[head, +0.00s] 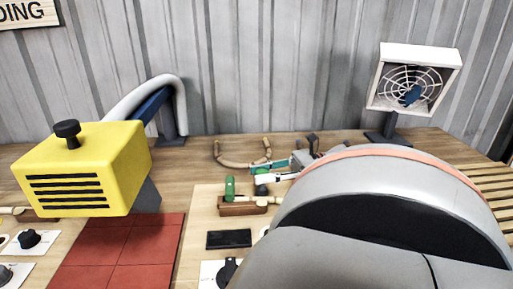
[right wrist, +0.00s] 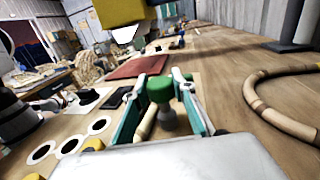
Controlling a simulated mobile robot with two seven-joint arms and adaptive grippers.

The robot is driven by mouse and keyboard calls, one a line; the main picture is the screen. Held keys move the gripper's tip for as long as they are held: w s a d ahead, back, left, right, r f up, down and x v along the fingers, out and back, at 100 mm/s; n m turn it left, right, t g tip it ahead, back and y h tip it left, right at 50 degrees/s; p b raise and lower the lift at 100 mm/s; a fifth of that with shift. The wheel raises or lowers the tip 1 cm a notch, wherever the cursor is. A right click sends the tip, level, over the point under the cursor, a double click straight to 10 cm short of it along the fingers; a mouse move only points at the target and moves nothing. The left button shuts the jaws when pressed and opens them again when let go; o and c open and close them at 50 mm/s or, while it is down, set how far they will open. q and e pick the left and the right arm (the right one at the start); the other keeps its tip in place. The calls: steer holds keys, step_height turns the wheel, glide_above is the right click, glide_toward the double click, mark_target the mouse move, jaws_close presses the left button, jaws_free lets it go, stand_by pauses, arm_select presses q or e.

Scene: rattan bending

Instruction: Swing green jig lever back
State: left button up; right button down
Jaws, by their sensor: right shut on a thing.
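The green lever knob (right wrist: 160,88) stands on a short post between the fingers of my right gripper (right wrist: 157,92) in the right wrist view. The teal-padded fingers are shut on it from both sides. In the head view my right gripper (head: 268,174) reaches in from the right, over the jig. A pale rattan rod lies at the block (right wrist: 145,122). My left gripper is out of view.
A curved rattan piece (head: 240,163) lies behind the gripper. A yellow vented box (head: 82,165) hangs over a red mat (head: 120,250) at left. A dark flat plate (head: 229,239) lies in front of the block. A white-framed fan (head: 415,80) stands at the back right.

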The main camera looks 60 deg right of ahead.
steer(key=shift+w+a+f+n+g+y+b, duration=0.15)
steer(key=shift+w+a+n+g+y+b, duration=0.2)
steer(key=shift+w+b, duration=0.2)
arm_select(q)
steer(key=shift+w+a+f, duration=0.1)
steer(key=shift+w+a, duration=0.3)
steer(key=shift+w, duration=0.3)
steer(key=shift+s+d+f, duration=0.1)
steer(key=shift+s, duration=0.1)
arm_select(e)
steer(key=c, duration=1.6)
jaws_free()
steer(key=shift+w+a, duration=0.1)
steer(key=shift+c, duration=0.2)
steer(key=shift+w+a, duration=0.1)
steer(key=shift+w, duration=0.05)
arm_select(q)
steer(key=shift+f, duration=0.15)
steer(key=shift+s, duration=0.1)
arm_select(e)
steer(key=v, duration=1.2)
steer(key=shift+d, duration=0.2)
